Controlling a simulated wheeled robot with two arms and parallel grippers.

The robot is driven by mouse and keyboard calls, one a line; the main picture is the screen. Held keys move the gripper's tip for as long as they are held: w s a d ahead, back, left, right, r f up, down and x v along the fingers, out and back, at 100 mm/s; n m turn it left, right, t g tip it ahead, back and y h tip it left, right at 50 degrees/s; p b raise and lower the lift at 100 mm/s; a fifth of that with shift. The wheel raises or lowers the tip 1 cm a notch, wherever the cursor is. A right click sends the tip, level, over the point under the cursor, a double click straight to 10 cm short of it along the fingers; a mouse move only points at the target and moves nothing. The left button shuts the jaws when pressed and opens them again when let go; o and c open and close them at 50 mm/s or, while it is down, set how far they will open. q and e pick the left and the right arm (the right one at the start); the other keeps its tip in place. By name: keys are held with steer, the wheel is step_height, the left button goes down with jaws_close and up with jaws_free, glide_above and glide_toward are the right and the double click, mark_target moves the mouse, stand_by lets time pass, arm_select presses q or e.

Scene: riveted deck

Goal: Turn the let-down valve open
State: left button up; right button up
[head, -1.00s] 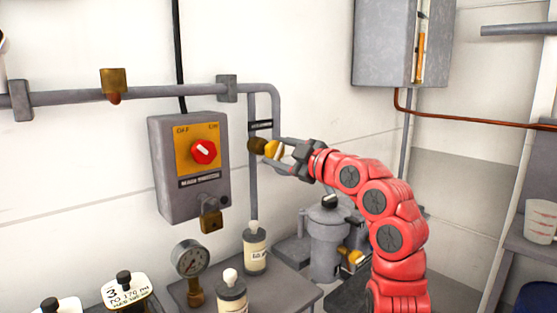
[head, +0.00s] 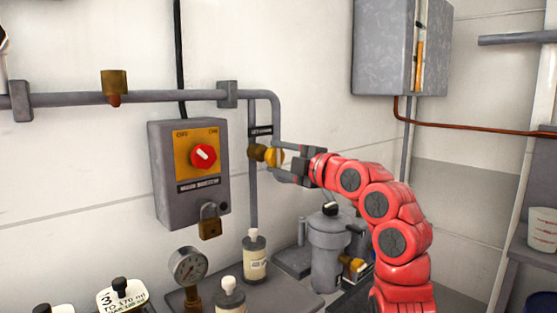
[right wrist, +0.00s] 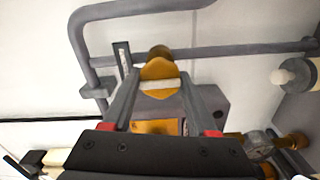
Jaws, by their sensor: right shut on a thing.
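The let-down valve sits on the vertical grey pipe, with a brass body (head: 255,152) and a yellow handle (head: 274,157). A dark label (head: 261,131) is on the pipe just above it. My right gripper (head: 281,160) reaches in from the right and is shut on the yellow handle. In the right wrist view, the handle (right wrist: 160,72) with its pale stripe lies between the two fingers (right wrist: 157,92). The brass body (right wrist: 160,52) shows behind it. My left gripper is in neither view.
A grey switch box (head: 165,200) with a red knob (head: 204,156) and a hanging padlock (head: 209,226) is left of the valve. Below stand a gauge (head: 188,267), a white-capped bottle (head: 255,262) and a grey canister (head: 328,240). A grey cabinet (head: 380,50) hangs at upper right.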

stand_by(0.3)
steer(key=o, duration=1.4)
steer(key=p+v, duration=0.1)
steer(key=v, duration=1.6)
steer(key=shift+s+d, duration=0.1)
steer(key=shift+s, duration=0.05)
